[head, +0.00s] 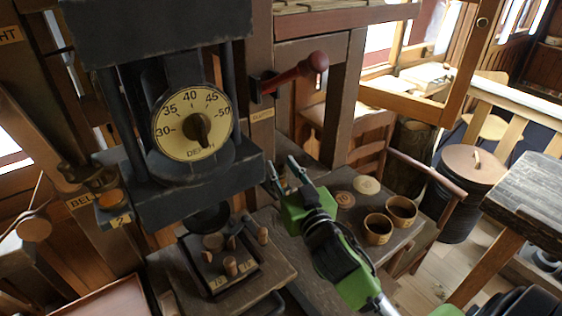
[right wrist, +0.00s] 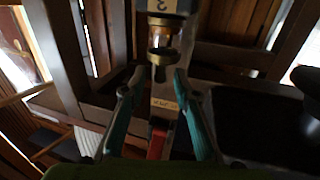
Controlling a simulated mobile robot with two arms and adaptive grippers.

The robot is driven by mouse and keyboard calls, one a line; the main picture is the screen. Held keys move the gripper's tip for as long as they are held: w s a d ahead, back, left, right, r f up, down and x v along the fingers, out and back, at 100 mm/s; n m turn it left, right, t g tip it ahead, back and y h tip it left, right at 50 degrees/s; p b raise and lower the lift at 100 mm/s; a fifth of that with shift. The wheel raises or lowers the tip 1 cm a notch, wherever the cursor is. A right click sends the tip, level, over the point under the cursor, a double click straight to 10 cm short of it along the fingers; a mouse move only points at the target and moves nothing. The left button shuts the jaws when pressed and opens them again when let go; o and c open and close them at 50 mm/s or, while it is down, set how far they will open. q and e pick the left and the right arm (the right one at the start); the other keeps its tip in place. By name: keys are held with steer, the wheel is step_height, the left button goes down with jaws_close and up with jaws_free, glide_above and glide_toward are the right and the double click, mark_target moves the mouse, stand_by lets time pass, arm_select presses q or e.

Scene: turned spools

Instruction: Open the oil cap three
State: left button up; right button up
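My right gripper (head: 284,174) is open beside the right side of the dark press head (head: 190,195). In the right wrist view its two fingers (right wrist: 158,84) stand apart, with a small glass-and-brass oil cup (right wrist: 163,38) just beyond and between them. A plate marked 3 (right wrist: 168,5), upside down in that view, sits against the cup. The fingers do not visibly close on it. In the head view this cup is hidden. A brass cap (head: 111,198) with a plate marked 2 (head: 121,220) is on the press's left side. My left gripper is not in view.
A red-handled lever (head: 300,74) juts out above my right gripper. A round depth dial (head: 192,122) faces front. Below are a tray of wooden pegs (head: 250,276), two wooden cups (head: 378,228) and round discs (head: 367,185) on the bench. A lidded bin (head: 460,200) stands right.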

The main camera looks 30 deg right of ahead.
steer(key=shift+w+d, duration=0.1)
steer(key=shift+w, duration=0.65)
jaws_close()
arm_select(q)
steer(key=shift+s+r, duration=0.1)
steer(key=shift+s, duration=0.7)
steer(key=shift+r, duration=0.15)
